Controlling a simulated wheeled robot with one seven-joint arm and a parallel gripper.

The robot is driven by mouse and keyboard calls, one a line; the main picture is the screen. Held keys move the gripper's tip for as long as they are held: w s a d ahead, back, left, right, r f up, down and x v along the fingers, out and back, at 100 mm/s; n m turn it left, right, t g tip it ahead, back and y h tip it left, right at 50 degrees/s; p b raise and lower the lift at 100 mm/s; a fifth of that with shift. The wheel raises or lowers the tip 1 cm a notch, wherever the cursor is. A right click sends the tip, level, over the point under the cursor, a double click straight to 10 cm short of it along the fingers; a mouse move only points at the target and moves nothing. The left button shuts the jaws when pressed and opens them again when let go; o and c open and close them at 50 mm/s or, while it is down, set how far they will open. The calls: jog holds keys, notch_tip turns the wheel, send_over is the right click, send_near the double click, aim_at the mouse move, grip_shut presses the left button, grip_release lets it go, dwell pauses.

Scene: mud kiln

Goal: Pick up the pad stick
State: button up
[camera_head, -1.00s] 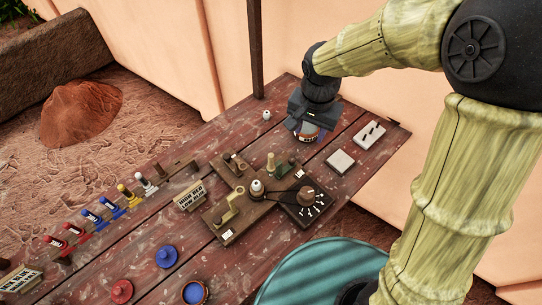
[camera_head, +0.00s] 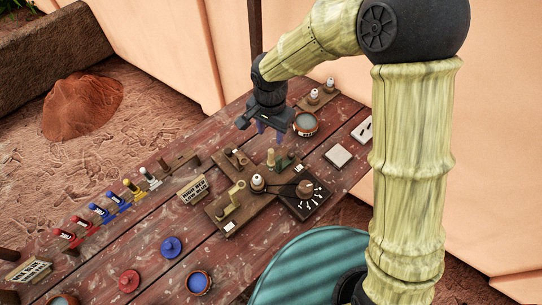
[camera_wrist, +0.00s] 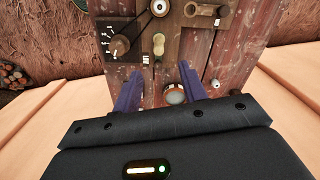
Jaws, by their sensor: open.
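I cannot tell for certain which piece is the pad stick. My gripper (camera_head: 270,132) is open and empty, pointing down above the far part of the table, behind the board. In the wrist view its two purple fingers (camera_wrist: 160,70) are spread, with the peg ahead between them. A small round pot (camera_head: 305,123) stands right of my gripper; it also shows low between the fingers (camera_wrist: 174,95).
A wooden stand with white-topped pieces (camera_head: 315,97) is at the back. A pale square tile (camera_head: 338,155) and a light slab (camera_head: 364,130) lie at the right. A dark dial plate (camera_head: 303,198) adjoins the board. Coloured clips (camera_head: 103,212) line the left edge.

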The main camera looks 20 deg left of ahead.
aim_at(271, 150)
notch_tip(271, 150, down, 7)
jog(key=shift+f+p, duration=0.15)
jog(key=shift+p, duration=0.7)
jog(key=shift+d+f+p, duration=0.1)
jog(key=shift+f+p, duration=1.2)
jog(key=shift+f, duration=1.25)
jog(key=shift+c, duration=0.4)
grip_shut()
